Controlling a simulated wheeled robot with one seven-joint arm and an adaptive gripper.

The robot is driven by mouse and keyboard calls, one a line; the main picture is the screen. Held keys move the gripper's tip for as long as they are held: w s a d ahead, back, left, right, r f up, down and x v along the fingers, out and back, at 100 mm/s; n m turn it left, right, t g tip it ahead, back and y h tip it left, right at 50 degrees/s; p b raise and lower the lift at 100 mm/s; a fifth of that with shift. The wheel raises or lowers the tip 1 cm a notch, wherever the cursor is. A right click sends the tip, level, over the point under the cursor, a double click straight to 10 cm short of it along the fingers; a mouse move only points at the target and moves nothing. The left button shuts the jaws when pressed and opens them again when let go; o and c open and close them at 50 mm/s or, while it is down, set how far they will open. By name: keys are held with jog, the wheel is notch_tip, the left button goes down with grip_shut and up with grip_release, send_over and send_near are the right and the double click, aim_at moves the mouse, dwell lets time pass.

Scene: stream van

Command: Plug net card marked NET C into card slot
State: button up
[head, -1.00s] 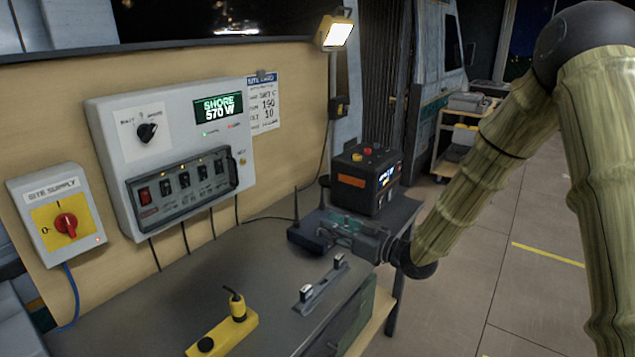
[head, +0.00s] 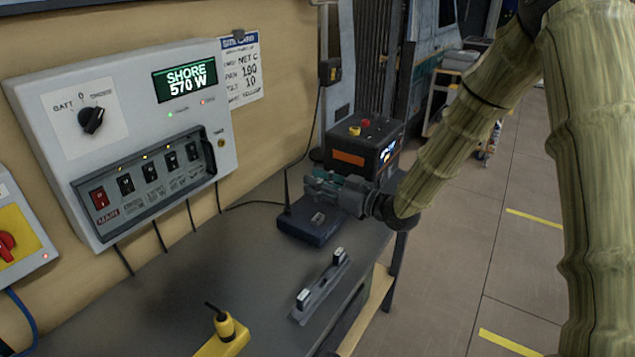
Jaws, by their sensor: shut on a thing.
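My gripper (head: 312,186) reaches in from the right and is shut just above the back of a dark blue box with an antenna (head: 298,232). It is shut on a small card, mostly hidden between the fingers; its marking cannot be read. A small light-coloured raised part (head: 318,218) shows on the box top, probably the card slot; I cannot tell if the held card touches it. A grey card rack (head: 322,287) on the bench in front holds two pale-topped cards, one at the far end (head: 338,256) and one at the near end (head: 303,298).
A black power unit (head: 362,150) with red and yellow knobs stands close behind my gripper. A site card (head: 242,70) on the wall reads NET C. A yellow socket block (head: 225,338) lies at the bench front. The grey bench top (head: 255,270) is clear between them.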

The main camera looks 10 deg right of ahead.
jog(key=shift+s+f+b, duration=0.1)
jog(key=shift+f+b, duration=1.35)
jog(key=shift+f, duration=0.95)
jog(key=shift+f+b, duration=0.7)
jog(key=shift+f, duration=0.7)
jog(key=o, duration=0.9)
jog(key=shift+r, duration=0.1)
jog(key=v, duration=1.2)
